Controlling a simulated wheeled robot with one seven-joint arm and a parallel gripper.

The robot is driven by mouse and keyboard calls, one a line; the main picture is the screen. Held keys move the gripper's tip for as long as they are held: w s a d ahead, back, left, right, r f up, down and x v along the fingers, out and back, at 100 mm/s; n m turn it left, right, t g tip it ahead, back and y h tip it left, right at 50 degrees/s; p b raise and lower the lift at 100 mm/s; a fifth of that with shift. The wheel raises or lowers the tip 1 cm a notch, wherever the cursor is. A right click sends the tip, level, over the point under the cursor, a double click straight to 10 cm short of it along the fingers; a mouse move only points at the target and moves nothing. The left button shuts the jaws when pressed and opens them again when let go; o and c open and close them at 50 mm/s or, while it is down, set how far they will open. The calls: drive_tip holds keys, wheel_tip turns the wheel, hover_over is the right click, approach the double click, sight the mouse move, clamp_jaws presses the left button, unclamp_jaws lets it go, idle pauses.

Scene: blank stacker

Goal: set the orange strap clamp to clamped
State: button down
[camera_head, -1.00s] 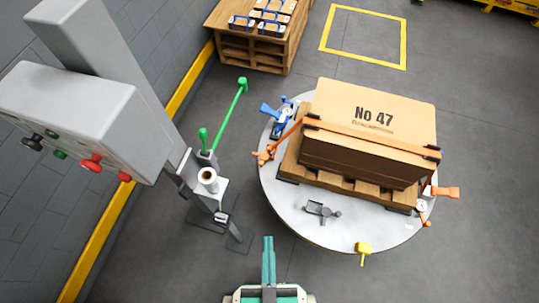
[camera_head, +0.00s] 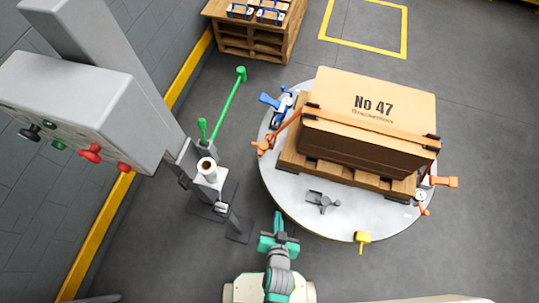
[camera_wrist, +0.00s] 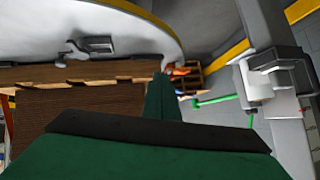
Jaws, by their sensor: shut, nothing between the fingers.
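An orange strap (camera_head: 375,126) runs over a carton marked No 47 (camera_head: 372,103). Orange clamp parts sit at both ends of it: one piece (camera_head: 263,147) at the left rim of the round table, and an orange lever (camera_head: 444,182) with a white dial-like part at the right rim. The lever at the right sticks outward; I cannot tell its exact setting. My gripper (camera_head: 279,222) is shut and empty, in front of the table's near left edge and apart from the clamp parts. In the wrist view, its green fingers (camera_wrist: 160,105) cover much of the frame, and a small orange piece (camera_wrist: 181,71) shows beyond them.
The carton stands on a wooden pallet (camera_head: 345,172) on the round table (camera_head: 300,205). A grey clamp (camera_head: 322,201), a yellow piece (camera_head: 362,238) and a blue clamp (camera_head: 276,101) are at the table. A grey machine column with green levers (camera_head: 228,105) stands left. Floor on the right is clear.

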drive_tip(key=w+f+g+y, duration=0.1)
drive_tip(key=w+f, duration=0.2)
drive_tip(key=w, duration=0.1)
drive_tip(key=w+d+f+m+g+y, duration=0.1)
drive_tip(key=w+f, duration=0.2)
drive_tip(key=w, duration=0.2)
drive_tip(key=w+f+m+g+y, duration=0.1)
drive_tip(key=w+f, duration=0.3)
drive_tip(key=shift+w+d+g+y, duration=0.25)
drive_tip(key=shift+w+g+y, duration=0.05)
drive_tip(key=shift+w, duration=0.1)
drive_tip(key=w+d+r+g+y, duration=0.2)
drive_tip(key=w+r+y, duration=0.3)
drive_tip(key=w, duration=0.6)
wheel_tip(320, 180, up, 3)
drive_tip(key=shift+w+d+f, duration=0.2)
drive_tip(key=shift+w+d, duration=0.1)
drive_tip(key=shift+w, duration=0.1)
drive_tip(key=x, duration=1)
drive_tip(key=shift+a, duration=0.1)
